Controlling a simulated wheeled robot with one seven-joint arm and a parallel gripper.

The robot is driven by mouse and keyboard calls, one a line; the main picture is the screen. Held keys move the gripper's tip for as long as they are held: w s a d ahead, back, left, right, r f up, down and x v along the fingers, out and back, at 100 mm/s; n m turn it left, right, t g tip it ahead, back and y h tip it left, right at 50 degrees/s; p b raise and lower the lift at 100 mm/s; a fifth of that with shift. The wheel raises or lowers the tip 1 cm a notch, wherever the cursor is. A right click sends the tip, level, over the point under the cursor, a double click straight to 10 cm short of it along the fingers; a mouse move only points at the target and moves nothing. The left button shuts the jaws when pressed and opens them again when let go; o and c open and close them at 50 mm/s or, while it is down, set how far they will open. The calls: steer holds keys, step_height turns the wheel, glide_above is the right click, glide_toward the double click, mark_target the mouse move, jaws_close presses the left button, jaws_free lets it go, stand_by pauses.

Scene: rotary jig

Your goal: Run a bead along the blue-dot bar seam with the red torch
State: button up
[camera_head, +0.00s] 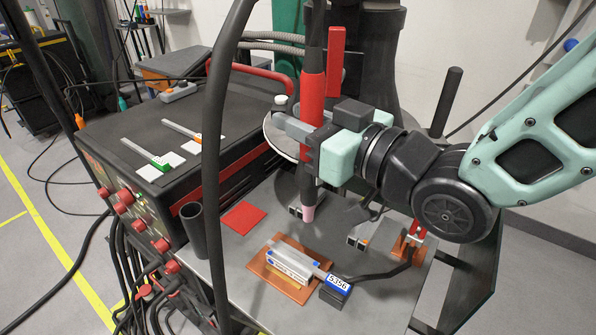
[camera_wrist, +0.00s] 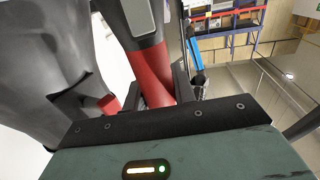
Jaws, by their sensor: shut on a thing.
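The red torch (camera_head: 312,95) is upright in my gripper (camera_head: 308,138), which is shut around its red grip. Its pink nozzle (camera_head: 308,213) points down over the grey table, above and right of the silver bar in the head view. The red grip also shows in the wrist view (camera_wrist: 150,72) between the fingers. The silver bar (camera_head: 290,262) lies on a copper-coloured plate (camera_head: 262,282). A blue-faced block marked 5356 (camera_head: 339,284) sits at its right end.
A red square (camera_head: 243,216) and a dark cup (camera_head: 194,230) are at left. The black welding machine (camera_head: 170,130) carries green-marked and orange-marked tools. A thick dark hose (camera_head: 215,150) crosses the view.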

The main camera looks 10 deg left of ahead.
mark_target(315, 195)
step_height(315, 195, down, 8)
steer(key=b, duration=0.7)
steer(key=shift+r, duration=0.15)
steer(key=shift+d+b, duration=0.1)
steer(key=shift+b, duration=0.2)
steer(key=shift+s+f+b, duration=0.1)
steer(key=shift+f+b, duration=0.15)
steer(key=shift+b, duration=0.05)
step_height(315, 195, down, 3)
steer(key=b, duration=0.3)
steer(key=shift+f+b, duration=0.2)
steer(key=shift+b, duration=0.15)
steer(key=w+a+f+b, duration=0.1)
steer(key=w+a+b, duration=0.2)
steer(key=a, duration=0.4)
steer(key=shift+f, duration=0.35)
steer(key=shift+f+b, duration=0.65)
steer(key=shift+b, duration=0.35)
stand_by(1.9)
